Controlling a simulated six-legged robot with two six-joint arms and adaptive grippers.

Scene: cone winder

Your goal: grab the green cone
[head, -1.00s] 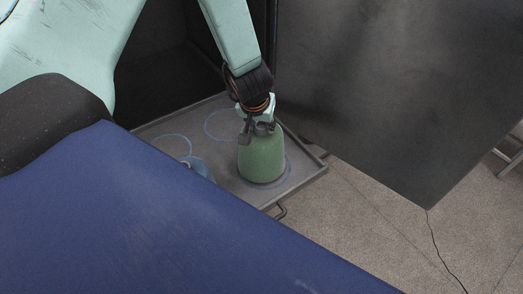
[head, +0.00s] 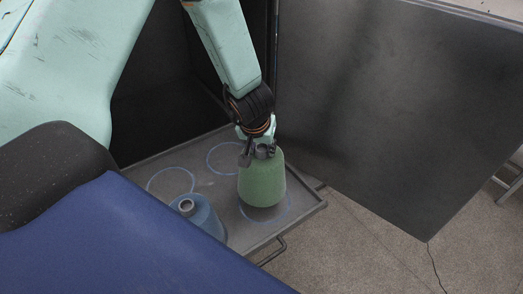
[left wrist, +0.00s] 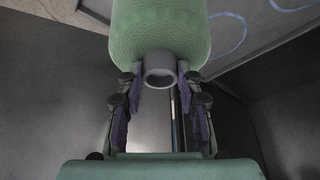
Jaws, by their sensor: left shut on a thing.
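The green cone (head: 262,180) is upright over the right part of the grey tray, a little above a blue ring drawn there. My left gripper (head: 259,152) comes down from above and is shut on the top of the cone. In the left wrist view the fingers (left wrist: 160,85) sit on either side of the grey tube end of the green cone (left wrist: 160,28). My right gripper is not in view.
A blue cone (head: 203,218) stands in the tray (head: 215,184) left of the green one, partly hidden by a blue surface (head: 125,240) in front. Two more drawn rings show in the tray. A dark panel (head: 390,110) stands at the right. A handle (head: 272,253) sticks out of the tray's front edge.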

